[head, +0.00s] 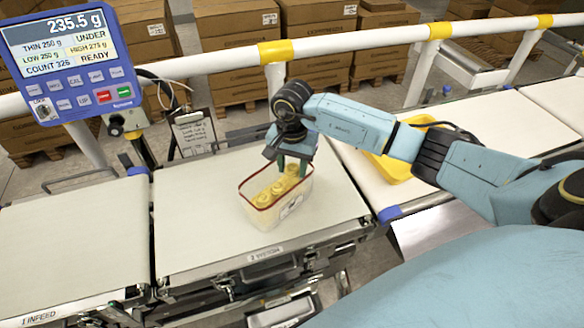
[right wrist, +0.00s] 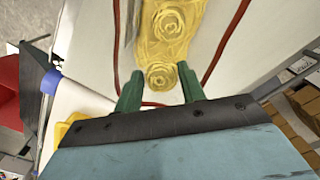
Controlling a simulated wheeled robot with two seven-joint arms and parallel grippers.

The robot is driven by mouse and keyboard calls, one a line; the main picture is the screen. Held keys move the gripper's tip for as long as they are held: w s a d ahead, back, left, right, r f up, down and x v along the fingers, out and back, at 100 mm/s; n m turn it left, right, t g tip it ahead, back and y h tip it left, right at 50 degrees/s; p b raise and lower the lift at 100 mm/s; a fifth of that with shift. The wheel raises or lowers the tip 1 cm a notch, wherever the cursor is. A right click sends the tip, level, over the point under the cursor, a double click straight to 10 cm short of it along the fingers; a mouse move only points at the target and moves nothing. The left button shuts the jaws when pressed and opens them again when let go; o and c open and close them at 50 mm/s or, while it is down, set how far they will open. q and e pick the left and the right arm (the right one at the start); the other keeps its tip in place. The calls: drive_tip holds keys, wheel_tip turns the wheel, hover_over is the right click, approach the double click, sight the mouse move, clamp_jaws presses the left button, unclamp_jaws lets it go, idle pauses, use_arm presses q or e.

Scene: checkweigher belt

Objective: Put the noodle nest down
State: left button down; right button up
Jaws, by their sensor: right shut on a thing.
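A clear tub with a red rim (head: 262,227) stands on the middle belt with yellow noodle nests (head: 264,198) in a row inside. My right gripper (head: 292,166) points down into the tub's far end. In the right wrist view its green fingers (right wrist: 160,86) are on both sides of a noodle nest (right wrist: 160,74), shut on it. Another nest (right wrist: 168,24) lies beyond it inside the red rim. Whether the held nest touches the tub floor cannot be told. My left gripper is not in view.
The display (head: 68,55) reads 235.5 g, UNDER, READY. A yellow tray (head: 395,166) sits on the belt to the right. The infeed belt (head: 75,240) at left is clear. A rail (head: 350,37) runs behind, and a clipboard (head: 195,133) hangs behind the middle belt.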

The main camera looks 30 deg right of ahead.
sight(292, 167)
drive_tip(key=shift+f, duration=0.6)
drive_tip(key=shift+f+b, duration=0.65)
drive_tip(key=shift+b, duration=0.05)
drive_tip(key=o, duration=0.7)
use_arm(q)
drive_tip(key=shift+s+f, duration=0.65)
use_arm(e)
drive_tip(key=shift+r, duration=0.1)
drive_tip(key=shift+r+p, duration=0.5)
drive_tip(key=shift+p, duration=0.2)
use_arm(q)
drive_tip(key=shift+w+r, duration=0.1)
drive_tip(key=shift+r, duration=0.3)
use_arm(e)
wheel_tip(292, 167, up, 12)
drive_tip(key=shift+r, duration=0.1)
